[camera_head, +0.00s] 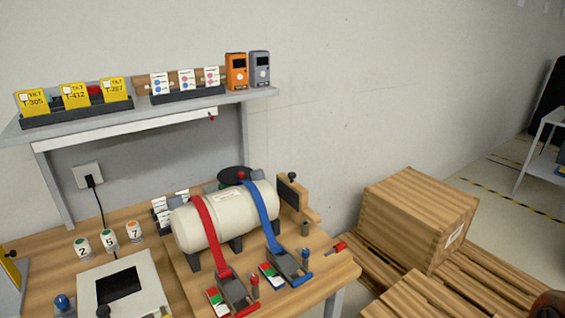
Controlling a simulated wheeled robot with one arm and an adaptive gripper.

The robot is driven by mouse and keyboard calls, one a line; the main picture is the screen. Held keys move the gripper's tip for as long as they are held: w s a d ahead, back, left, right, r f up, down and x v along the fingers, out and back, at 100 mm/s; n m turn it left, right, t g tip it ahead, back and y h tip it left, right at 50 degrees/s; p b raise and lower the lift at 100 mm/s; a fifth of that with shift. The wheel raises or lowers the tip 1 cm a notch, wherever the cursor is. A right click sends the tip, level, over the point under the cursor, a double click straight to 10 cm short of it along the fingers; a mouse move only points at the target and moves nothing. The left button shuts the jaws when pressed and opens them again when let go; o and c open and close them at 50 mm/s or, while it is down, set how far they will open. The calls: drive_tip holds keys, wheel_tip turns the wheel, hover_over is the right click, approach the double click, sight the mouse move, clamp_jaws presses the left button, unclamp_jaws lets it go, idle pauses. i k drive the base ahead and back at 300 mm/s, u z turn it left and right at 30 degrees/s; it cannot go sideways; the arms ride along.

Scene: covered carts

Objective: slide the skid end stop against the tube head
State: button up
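A cream tube (225,215) lies on dark cradles on a wooden skid board, held by a red strap (208,222) and a blue strap (262,215). Its right-hand head faces a wooden end stop (301,208) with a dark pad (287,191) and a dark knob on top. The pad stands very close to the tube head; I cannot tell whether they touch. My gripper is not in view.
Strap ratchets (290,264) and coloured cards lie in front of the tube. A red-handled piece (340,247) sits at the bench's right edge. Numbered cups (109,241) and a screen box (120,283) are left. A shelf (150,108) hangs above; a wooden crate (418,217) stands right.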

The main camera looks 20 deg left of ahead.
sight(293, 197)
drive_tip(key=u, duration=0.85)
drive_tip(key=i, duration=0.85)
drive_tip(key=u, duration=1)
